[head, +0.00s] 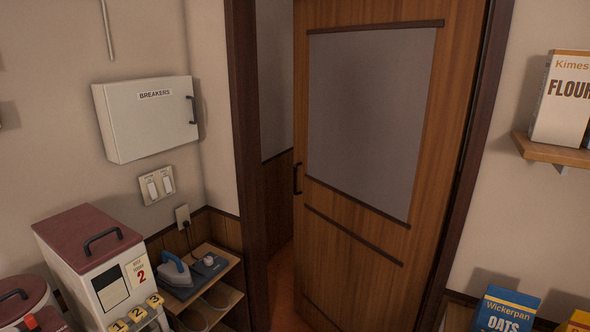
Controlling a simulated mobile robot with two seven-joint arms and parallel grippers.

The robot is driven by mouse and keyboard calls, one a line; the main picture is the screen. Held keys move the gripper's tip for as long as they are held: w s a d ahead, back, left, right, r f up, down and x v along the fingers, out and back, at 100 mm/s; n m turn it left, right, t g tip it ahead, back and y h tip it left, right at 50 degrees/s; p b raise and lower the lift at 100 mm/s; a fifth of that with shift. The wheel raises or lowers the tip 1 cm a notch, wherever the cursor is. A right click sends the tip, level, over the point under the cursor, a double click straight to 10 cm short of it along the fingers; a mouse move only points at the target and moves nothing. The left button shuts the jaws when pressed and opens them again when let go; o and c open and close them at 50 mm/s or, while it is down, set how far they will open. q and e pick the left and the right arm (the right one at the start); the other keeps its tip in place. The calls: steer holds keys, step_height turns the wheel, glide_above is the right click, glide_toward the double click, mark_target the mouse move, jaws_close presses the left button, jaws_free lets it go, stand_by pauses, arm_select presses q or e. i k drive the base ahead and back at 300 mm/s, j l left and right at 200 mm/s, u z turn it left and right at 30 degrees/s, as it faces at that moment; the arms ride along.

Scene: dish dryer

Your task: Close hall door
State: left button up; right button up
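The hall door (345,245) is a brown wooden door with a grey panel in its upper part, in the middle of the head view. It stands partly open, with a gap between its left edge and the left side of the dark door frame (246,160). A dark handle (297,178) sits on the door's left edge. Through the gap a hallway wall and a reddish floor show. Neither of my grippers is in view.
Left of the doorway, a low shelf (215,282) holds an iron (177,272). A rice dispenser (95,262) stands at the lower left. A breaker box (147,118) hangs on the left wall. At right, a wall shelf (560,150) holds a flour box (563,98); an oats box (506,310) is below.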

mark_target(385, 90)
steer(key=i+j, duration=0.1)
steer(key=i, duration=0.65)
steer(key=i+z, duration=0.1)
steer(key=i, duration=0.65)
